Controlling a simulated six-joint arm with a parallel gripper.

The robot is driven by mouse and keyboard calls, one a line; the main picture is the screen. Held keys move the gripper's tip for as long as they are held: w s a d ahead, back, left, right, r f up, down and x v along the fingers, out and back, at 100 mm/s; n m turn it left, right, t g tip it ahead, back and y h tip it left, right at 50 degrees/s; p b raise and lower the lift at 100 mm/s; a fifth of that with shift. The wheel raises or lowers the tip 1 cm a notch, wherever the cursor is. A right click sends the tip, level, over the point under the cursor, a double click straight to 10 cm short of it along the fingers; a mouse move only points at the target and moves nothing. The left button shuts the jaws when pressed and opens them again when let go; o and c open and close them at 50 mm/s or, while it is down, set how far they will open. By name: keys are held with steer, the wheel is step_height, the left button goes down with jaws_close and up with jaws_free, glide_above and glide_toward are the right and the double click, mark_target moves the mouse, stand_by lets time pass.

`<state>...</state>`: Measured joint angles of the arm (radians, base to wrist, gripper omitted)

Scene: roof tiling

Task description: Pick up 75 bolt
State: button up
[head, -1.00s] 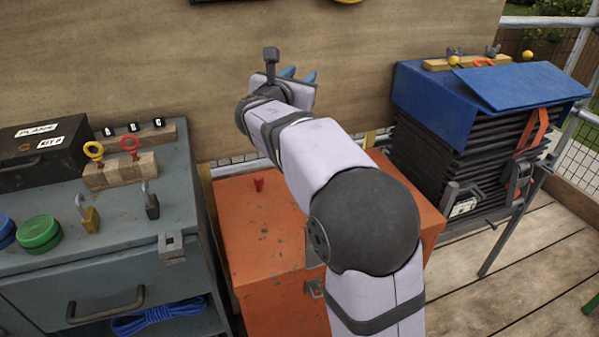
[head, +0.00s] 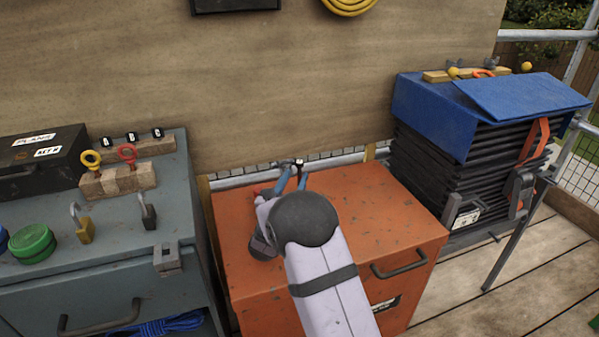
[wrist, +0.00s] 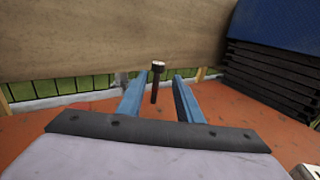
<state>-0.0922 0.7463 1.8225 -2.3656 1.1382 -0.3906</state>
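A dark bolt (wrist: 155,88) with a thick head and a thin shank shows upright in the wrist view, over the orange box top. A pale mark is on its head; I cannot read it. My gripper (wrist: 163,84) is open, its two blue fingers on either side of the bolt in that view, with a gap on each side. I cannot tell whether the bolt is between the fingertips or just beyond them. In the head view my gripper (head: 293,178) is low over the back of the orange box (head: 350,220). The bolt is hard to make out there.
A small red item (head: 257,190) is beside my arm on the box. The plywood wall (head: 300,90) stands behind. On the left, a grey cabinet (head: 110,255) carries a wooden rack (head: 140,149) with several black pieces and padlocks. A dark stack (head: 430,170) stands right.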

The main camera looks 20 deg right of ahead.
mark_target(299, 173)
step_height(299, 173, down, 2)
steer(key=shift+f, duration=0.1)
steer(key=shift+f+b+x, duration=0.2)
steer(key=shift+b+x, duration=0.3)
steer(key=shift+x, duration=3.2)
steer(key=shift+a, duration=0.15)
jaws_close()
